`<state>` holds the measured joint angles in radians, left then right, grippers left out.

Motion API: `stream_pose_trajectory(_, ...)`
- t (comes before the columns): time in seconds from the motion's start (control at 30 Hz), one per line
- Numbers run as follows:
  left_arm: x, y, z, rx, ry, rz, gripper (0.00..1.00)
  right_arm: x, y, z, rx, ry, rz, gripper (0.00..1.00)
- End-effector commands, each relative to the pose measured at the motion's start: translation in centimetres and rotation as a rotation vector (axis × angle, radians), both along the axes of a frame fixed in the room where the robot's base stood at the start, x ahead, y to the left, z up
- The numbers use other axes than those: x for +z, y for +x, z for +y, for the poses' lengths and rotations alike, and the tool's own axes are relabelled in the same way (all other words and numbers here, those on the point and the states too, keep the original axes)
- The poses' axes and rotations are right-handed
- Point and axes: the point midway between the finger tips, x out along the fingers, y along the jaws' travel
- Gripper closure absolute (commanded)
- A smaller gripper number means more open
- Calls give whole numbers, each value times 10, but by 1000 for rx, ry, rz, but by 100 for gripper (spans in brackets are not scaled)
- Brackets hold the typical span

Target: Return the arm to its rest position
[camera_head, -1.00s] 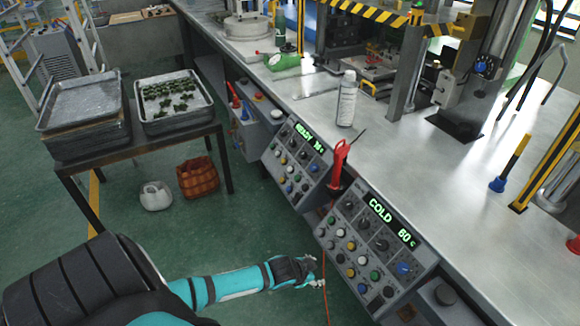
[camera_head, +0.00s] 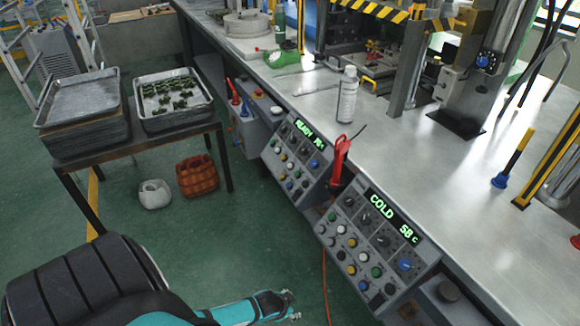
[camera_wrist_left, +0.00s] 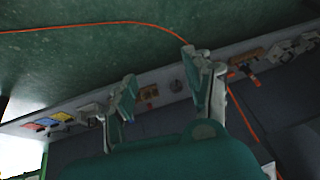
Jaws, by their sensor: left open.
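My left gripper (camera_head: 290,305) is low at the bottom of the head view, above the green floor and left of the control panel that reads COLD 58. Part of its arm shows in teal and black. In the left wrist view, the two fingers of the gripper (camera_wrist_left: 163,90) are spread apart with nothing between them. Beyond them are the green floor, an orange cable (camera_wrist_left: 110,25) and the lower side of the bench. My right gripper does not show.
The COLD control panel (camera_head: 378,240) and the READY panel (camera_head: 298,160) slope out from the metal workbench (camera_head: 455,205). A red-handled tool (camera_head: 340,158) stands between them. A table with trays (camera_head: 172,120), a basket (camera_head: 197,176) and a white pot (camera_head: 154,194) stand left. The floor between is clear.

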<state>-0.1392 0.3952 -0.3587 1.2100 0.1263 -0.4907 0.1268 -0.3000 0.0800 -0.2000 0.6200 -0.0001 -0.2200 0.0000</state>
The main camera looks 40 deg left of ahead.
Motion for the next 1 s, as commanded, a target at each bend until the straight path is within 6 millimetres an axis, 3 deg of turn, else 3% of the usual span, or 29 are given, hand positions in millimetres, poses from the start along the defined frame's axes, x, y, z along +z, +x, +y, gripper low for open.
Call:
stream_pose_trajectory(0.57,-1,-1,0,1,0,3,48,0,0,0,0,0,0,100)
stream_pose_trajectory(0.67,-12,-14,0,9,0,22,48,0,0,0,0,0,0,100)
stream_pose_trajectory(0.77,-41,-49,-4,26,-2,77,48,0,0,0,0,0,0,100)
stream_pose_trajectory(0.9,-92,-130,-18,51,-8,190,48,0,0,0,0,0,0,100)
stream_pose_trajectory(1.0,-119,-190,-34,59,-18,268,48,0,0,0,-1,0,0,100)
